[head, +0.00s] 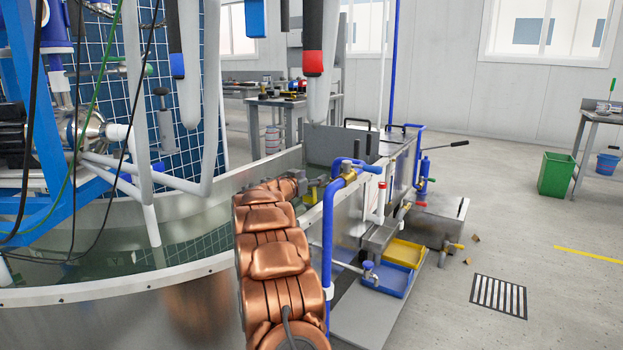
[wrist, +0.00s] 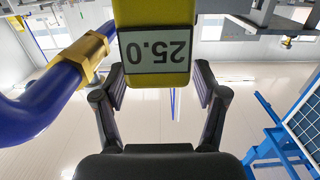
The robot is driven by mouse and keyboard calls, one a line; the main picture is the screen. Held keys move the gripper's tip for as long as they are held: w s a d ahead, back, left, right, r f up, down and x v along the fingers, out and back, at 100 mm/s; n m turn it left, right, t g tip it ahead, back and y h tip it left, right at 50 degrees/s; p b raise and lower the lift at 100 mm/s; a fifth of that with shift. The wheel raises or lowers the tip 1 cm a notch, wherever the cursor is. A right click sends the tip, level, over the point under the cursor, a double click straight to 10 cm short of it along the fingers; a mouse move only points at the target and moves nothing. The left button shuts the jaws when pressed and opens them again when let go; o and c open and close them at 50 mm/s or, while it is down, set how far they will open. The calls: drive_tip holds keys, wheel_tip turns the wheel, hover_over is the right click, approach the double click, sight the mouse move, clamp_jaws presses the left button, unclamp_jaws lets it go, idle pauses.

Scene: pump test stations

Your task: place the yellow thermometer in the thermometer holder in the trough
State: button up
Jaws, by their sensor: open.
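The yellow thermometer (wrist: 155,14), its display reading 25.0 upside down, shows at the top middle of the wrist view. My gripper (wrist: 160,82) is open, with one finger on each side just below the display. The fingers look apart from the yellow body; I cannot tell whether they touch it. In the head view my gripper (head: 300,183) is at the far end of my copper arm, by the metal trough (head: 398,170). A small yellow patch (head: 311,196) shows beside it, perhaps the thermometer. I cannot make out the thermometer holder.
A blue pipe with a brass fitting (wrist: 93,50) is close on the left of my gripper in the wrist view. A blue upright pipe (head: 328,255) stands right of my arm. Blue (head: 389,281) and yellow (head: 405,253) trays lie below the trough.

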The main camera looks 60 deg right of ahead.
drive_tip(key=shift+r, duration=0.15)
drive_tip(key=r+p, duration=0.1)
drive_tip(key=p, duration=0.2)
drive_tip(key=shift+r, duration=0.15)
drive_tip(key=a, duration=1.2)
drive_tip(key=shift+s, duration=0.25)
drive_tip(key=shift+r, duration=0.1)
